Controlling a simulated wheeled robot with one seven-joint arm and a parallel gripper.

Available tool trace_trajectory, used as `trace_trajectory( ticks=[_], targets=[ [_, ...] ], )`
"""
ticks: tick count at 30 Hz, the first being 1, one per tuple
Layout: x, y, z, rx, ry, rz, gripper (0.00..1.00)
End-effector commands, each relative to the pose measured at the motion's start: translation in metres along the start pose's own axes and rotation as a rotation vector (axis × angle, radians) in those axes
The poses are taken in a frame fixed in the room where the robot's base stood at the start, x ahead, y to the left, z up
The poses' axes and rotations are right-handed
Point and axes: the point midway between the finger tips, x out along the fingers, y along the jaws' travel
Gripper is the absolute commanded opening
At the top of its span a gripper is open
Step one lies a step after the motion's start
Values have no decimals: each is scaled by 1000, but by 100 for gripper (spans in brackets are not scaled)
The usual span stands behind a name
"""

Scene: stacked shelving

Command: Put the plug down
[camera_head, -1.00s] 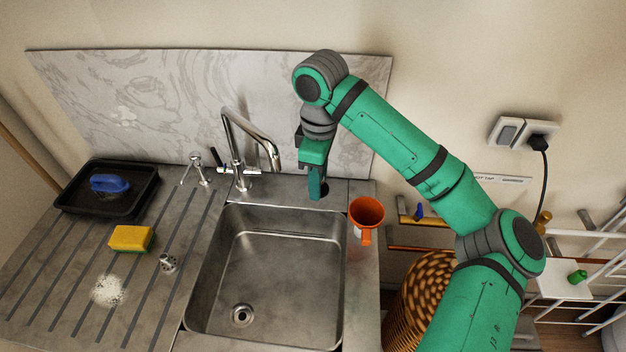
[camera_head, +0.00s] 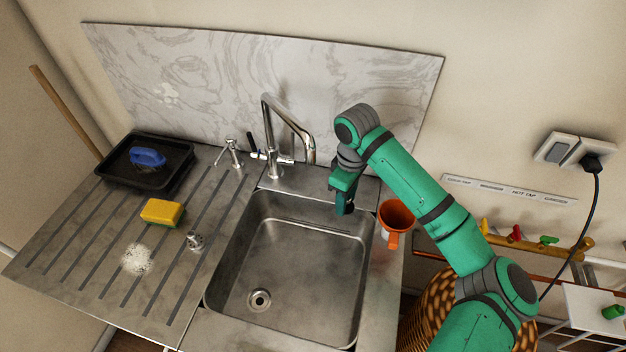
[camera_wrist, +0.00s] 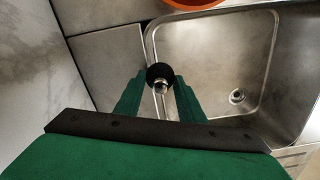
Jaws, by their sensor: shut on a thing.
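My gripper (camera_head: 344,210) points down near the back right rim of the sink (camera_head: 215,290). In the wrist view my gripper (camera_wrist: 160,98) is shut on the plug (camera_wrist: 160,71), a small round black piece with a metal centre between the fingertips. The plug cannot be made out in the head view. The sink drain (camera_head: 259,300) is at the basin's front left and is uncovered; it also shows in the wrist view (camera_wrist: 237,96). I cannot tell how high the plug is above the rim.
A chrome tap (camera_head: 274,165) stands left of my gripper. An orange funnel (camera_head: 396,216) is close on the right ledge. The draining board holds a yellow sponge (camera_head: 162,213), a metal strainer-like piece (camera_head: 195,242), white powder (camera_head: 137,259) and a black tray (camera_head: 122,176). The basin is empty.

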Motion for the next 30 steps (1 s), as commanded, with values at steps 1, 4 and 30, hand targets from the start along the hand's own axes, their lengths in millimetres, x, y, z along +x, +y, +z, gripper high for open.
trace_trajectory(
  ticks=[1, 4, 30],
  targets=[
    [0, 1, -11, -4, -1, 1, 10],
    [0, 4, -29, -4, -3, 1, 10],
    [12, 16, -116, -5, -1, -1, 10]
  ],
)
